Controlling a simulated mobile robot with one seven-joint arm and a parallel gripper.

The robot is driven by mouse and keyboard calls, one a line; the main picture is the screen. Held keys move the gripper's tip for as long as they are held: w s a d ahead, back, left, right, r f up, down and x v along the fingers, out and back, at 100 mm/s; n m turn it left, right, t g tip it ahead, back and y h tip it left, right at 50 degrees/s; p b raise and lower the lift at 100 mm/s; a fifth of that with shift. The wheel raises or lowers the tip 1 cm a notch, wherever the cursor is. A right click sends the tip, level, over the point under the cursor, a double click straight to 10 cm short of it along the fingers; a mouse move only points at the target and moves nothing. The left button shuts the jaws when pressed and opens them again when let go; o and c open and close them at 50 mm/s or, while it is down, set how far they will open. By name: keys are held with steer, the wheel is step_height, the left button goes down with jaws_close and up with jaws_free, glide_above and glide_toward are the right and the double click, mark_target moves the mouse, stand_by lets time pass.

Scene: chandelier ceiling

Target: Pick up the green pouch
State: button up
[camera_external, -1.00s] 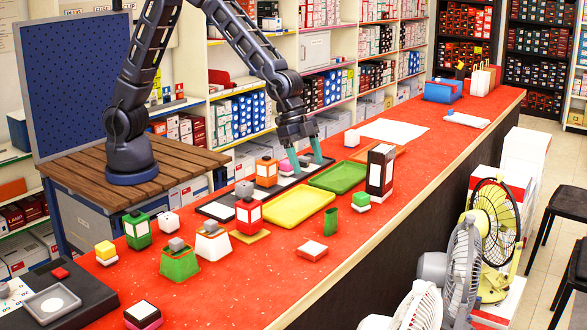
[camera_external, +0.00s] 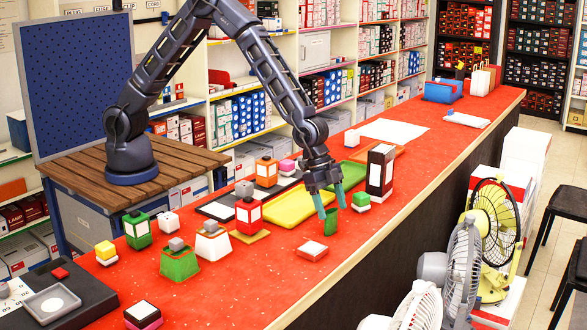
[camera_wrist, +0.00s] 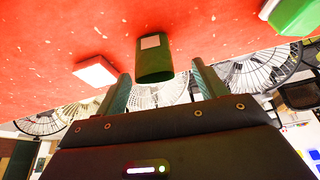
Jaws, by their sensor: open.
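The green pouch (camera_external: 331,226) is a small dark green upright piece on the red counter, right of the yellow tray. My gripper (camera_external: 331,211) is open just above and around it, its two teal fingers pointing down and partly covering it. In the wrist view the pouch (camera_wrist: 152,66), with a pale patch on it, shows between and beyond the fingertips of my gripper (camera_wrist: 161,72). Nothing is held. I cannot tell whether either finger touches the pouch.
A yellow tray (camera_external: 285,213) lies left of the pouch. The counter's front edge is close by.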

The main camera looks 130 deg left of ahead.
mark_target(334, 225)
steer(key=x, duration=0.4)
steer(key=shift+s+d+f, duration=0.25)
steer(key=shift+d+f, duration=0.05)
steer(key=shift+d, duration=0.05)
steer(key=shift+w+f, duration=0.2)
steer(key=shift+f, duration=0.15)
steer(key=shift+c, duration=0.4)
steer(key=c, duration=1)
